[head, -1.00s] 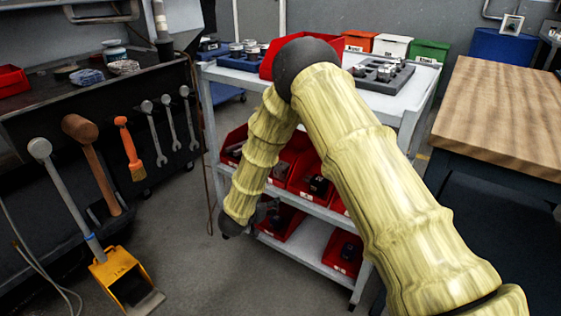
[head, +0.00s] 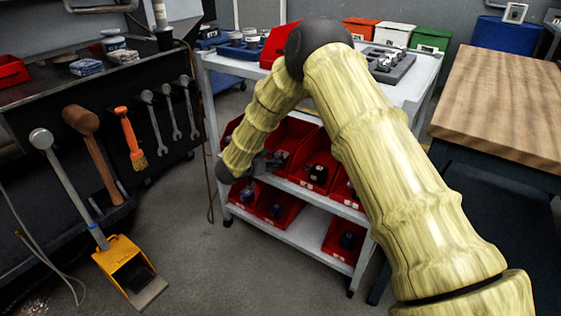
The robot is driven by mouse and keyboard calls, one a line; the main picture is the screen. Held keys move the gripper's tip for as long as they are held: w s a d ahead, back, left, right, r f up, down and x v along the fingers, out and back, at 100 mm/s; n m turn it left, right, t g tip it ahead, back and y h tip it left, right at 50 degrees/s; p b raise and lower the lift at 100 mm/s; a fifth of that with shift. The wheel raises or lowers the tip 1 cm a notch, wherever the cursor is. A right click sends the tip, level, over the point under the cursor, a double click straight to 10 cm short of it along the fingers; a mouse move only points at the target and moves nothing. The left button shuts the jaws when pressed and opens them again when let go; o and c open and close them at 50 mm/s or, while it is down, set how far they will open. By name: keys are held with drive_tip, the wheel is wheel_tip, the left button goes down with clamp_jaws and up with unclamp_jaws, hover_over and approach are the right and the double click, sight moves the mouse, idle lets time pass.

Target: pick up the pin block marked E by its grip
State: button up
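Small dark blocks sit in red bins on the trolley's lower shelves. One block (head: 318,173) is in a middle-shelf bin, and others are in bottom-shelf bins, including a block (head: 277,210) and a block (head: 347,240). Any letters are too small to read, so I cannot tell which block is marked E. My gripper (head: 272,162) is small and dark at the front of the middle-shelf bins, left of the block there. Its fingers blend into the dark bin contents, so I cannot tell whether they are open or hold anything. My arm hides part of the trolley.
The grey trolley (head: 407,96) carries a grey tray (head: 388,68) of parts and a red bin on top. A wooden-topped bench (head: 500,105) stands to the right. Hanging tools and a yellow dustpan (head: 125,265) are at the left. The floor before the trolley is clear.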

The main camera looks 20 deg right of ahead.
drive_tip(key=b+x, duration=0.1)
drive_tip(key=x, duration=0.3)
drive_tip(key=shift+w+d+f, duration=0.15)
drive_tip(key=shift+w+f, duration=0.05)
drive_tip(key=shift+f, duration=0.05)
clamp_jaws()
drive_tip(key=shift+r, duration=0.15)
